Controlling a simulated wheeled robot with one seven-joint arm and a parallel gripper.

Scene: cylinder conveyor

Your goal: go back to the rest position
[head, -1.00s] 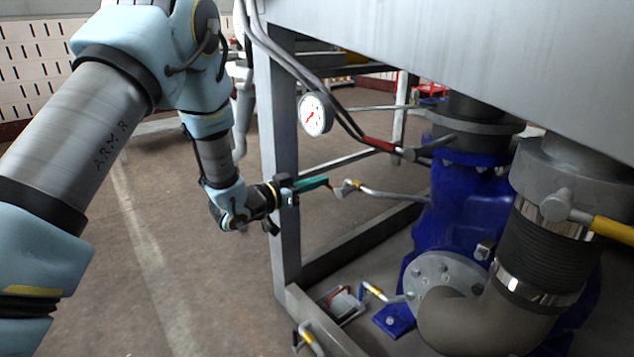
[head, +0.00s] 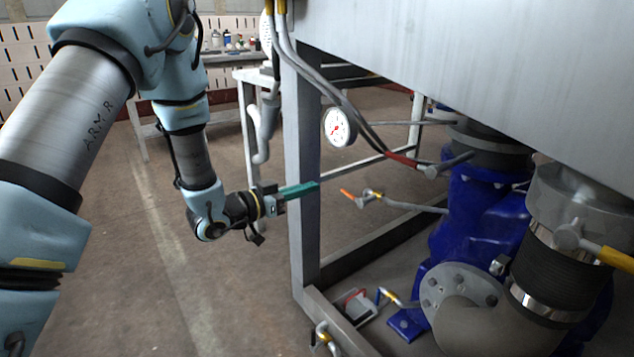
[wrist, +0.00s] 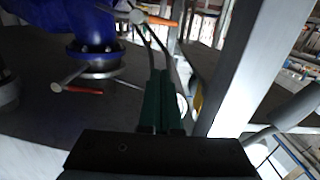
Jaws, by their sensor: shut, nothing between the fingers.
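My gripper (head: 300,190) has teal fingers, pressed together with nothing between them. In the head view it points right, and its tips overlap the grey upright post of the machine frame (head: 302,150); I cannot tell whether they touch it. In the wrist view the shut fingers (wrist: 161,100) show at the centre, and the post (wrist: 245,70) rises just to their right. An orange-tipped valve handle (head: 350,194) is to the right of the fingertips, apart from them.
A round gauge (head: 339,127) hangs by the post, with hoses (head: 335,85) running past it. A blue pump (head: 470,215) and grey pipes stand inside the frame. A workbench (head: 235,58) with bottles is at the back. The floor (head: 150,260) left of the frame is clear.

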